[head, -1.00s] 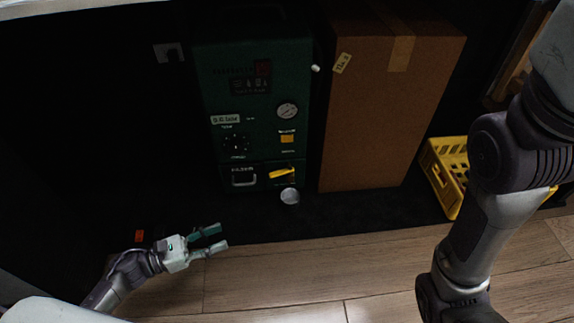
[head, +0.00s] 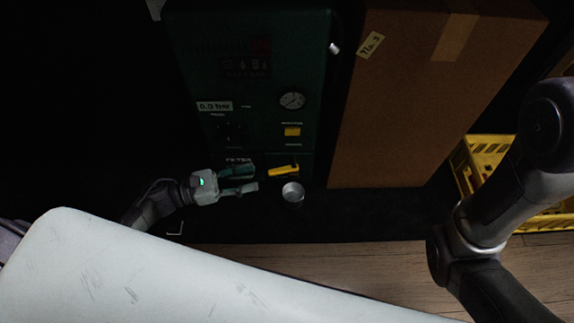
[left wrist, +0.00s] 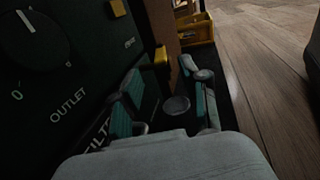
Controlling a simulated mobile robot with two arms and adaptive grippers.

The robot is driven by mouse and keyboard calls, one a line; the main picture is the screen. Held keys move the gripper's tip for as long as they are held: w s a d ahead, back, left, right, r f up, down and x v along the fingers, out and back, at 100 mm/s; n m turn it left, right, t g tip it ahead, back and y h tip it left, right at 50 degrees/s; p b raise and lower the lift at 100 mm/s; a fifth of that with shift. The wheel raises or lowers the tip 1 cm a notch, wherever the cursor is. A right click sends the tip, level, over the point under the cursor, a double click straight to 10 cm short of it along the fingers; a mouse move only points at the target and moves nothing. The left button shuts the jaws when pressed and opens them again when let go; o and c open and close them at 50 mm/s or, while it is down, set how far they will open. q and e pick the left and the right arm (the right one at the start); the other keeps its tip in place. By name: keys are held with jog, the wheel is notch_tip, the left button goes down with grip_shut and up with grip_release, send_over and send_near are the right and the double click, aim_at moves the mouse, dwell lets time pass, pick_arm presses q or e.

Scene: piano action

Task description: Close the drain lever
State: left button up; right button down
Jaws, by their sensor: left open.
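The yellow drain lever (head: 283,170) sits low on the front of the dark green machine (head: 270,130), above a small round metal cup (head: 293,192). It also shows in the left wrist view (left wrist: 161,57), beyond the fingers. My left gripper (head: 247,179) is open and empty, just left of the lever and in front of the filter area. In the left wrist view the lever is near the tip of the left finger; I cannot tell whether they touch. My right gripper is out of the picture; only my right arm shows at the right.
A tall cardboard box (head: 420,100) stands right of the machine. A yellow crate (head: 485,155) is at the far right, partly behind my right arm. The wooden floor (head: 350,262) in front is clear. The machine carries a gauge (head: 292,100) and a yellow switch (head: 292,131).

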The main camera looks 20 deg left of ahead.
aim_at(286, 168)
pick_arm(q)
jog(key=b+x, duration=0.3)
jog(key=x, duration=0.6)
jog(key=shift+w+d+f, duration=0.1)
jog(key=shift+w+d, duration=0.25)
jog(key=shift+d, duration=0.15)
grip_shut()
